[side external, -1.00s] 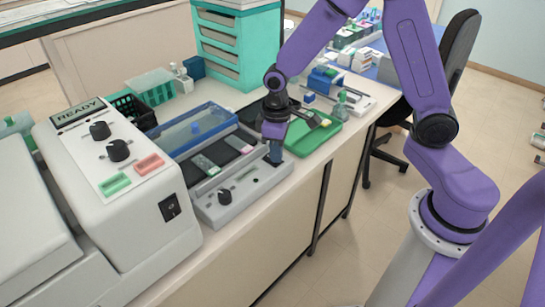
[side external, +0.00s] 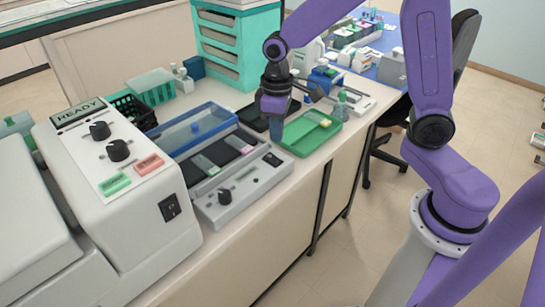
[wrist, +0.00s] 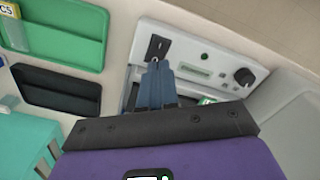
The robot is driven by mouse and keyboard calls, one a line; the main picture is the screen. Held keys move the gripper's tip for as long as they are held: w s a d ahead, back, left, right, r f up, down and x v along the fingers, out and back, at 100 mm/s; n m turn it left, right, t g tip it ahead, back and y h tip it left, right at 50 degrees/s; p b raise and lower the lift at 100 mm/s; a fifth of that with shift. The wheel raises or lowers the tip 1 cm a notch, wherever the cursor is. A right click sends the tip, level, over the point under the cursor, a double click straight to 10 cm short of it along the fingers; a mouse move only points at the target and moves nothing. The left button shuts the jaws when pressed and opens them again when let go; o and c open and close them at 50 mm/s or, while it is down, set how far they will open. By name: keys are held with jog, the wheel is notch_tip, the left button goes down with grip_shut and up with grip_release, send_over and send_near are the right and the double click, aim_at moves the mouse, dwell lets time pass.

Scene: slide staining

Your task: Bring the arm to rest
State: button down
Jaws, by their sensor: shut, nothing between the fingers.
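My gripper (side external: 276,128) is in the side view, pointing down and held in the air above the bench, near the dark tray and the green tray. Its blue fingers are together with nothing between them. In the wrist view the shut fingers (wrist: 157,82) appear just below the black rocker switch on the grey device's panel. That grey device (side external: 245,188) has a knob, the switch and a dark top with slides on it. In the side view the gripper is clear of the panel.
A blue-rimmed clear tray (side external: 168,138) lies behind the device. A green tray (side external: 290,148) with a small yellow item is to its right. A large white machine reading READY (side external: 140,215) stands at left. Teal drawers (side external: 258,48) rise behind my gripper. Floor is clear at front right.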

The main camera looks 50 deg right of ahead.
jog(key=shift+r, duration=0.15)
jog(key=s+d+r+n, duration=0.1)
jog(key=s+r+n, duration=0.1)
jog(key=s, duration=1)
jog(key=s+d+r+n, duration=0.1)
jog(key=s+n, duration=0.3)
jog(key=s, duration=0.8)
jog(key=shift+d+r+n, duration=0.15)
jog(key=shift+r+n, duration=0.15)
jog(key=shift+r, duration=0.1)
jog(key=shift+w, duration=0.1)
